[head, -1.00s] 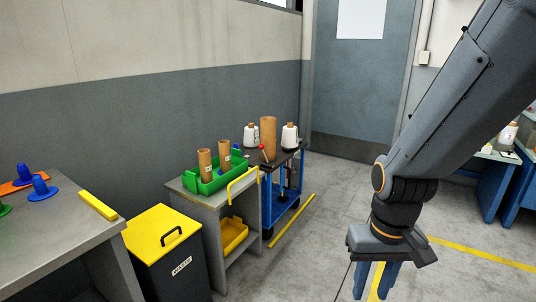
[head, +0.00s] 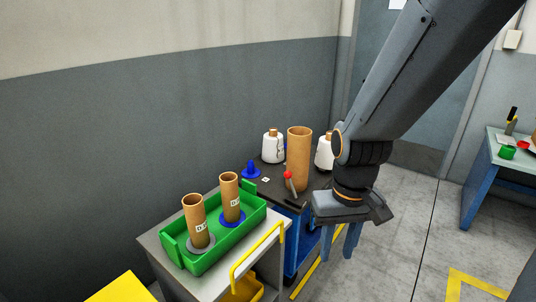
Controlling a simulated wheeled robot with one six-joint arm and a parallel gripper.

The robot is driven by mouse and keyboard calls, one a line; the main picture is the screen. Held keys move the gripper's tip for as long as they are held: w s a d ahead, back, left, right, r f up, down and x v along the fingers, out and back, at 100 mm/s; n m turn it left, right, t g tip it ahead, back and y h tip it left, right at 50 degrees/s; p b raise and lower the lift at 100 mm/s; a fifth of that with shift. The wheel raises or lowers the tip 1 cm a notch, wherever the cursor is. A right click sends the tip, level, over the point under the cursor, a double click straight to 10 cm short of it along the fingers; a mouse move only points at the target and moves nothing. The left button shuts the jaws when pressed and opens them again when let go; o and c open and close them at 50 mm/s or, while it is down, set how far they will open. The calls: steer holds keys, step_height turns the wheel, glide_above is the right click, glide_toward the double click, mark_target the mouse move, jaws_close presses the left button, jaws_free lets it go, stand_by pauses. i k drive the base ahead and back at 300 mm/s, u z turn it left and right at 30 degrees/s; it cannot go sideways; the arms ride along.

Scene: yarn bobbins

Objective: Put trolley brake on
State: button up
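The blue-framed trolley with a dark top (head: 267,181) stands against the wall in the middle of the head view. A lever with a red knob (head: 287,175) rises at its near edge, with its shaft tilted; I take it for the brake lever, but cannot tell its setting. My gripper (head: 339,256) points down to the right of the lever, apart from it. Its two blue fingers are spread with nothing between them. My gripper and arm hide the trolley's right side, and its wheels do not show clearly.
A tall brown tube (head: 299,160), white bobbins (head: 272,147) and a blue cone (head: 251,170) stand on the trolley. The grey stand (head: 160,243) in front holds a green tray (head: 215,257) with two tubes, and has a yellow handle (head: 236,273).

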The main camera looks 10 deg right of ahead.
mark_target(287, 174)
steer(key=u, duration=0.05)
steer(key=i, duration=0.9)
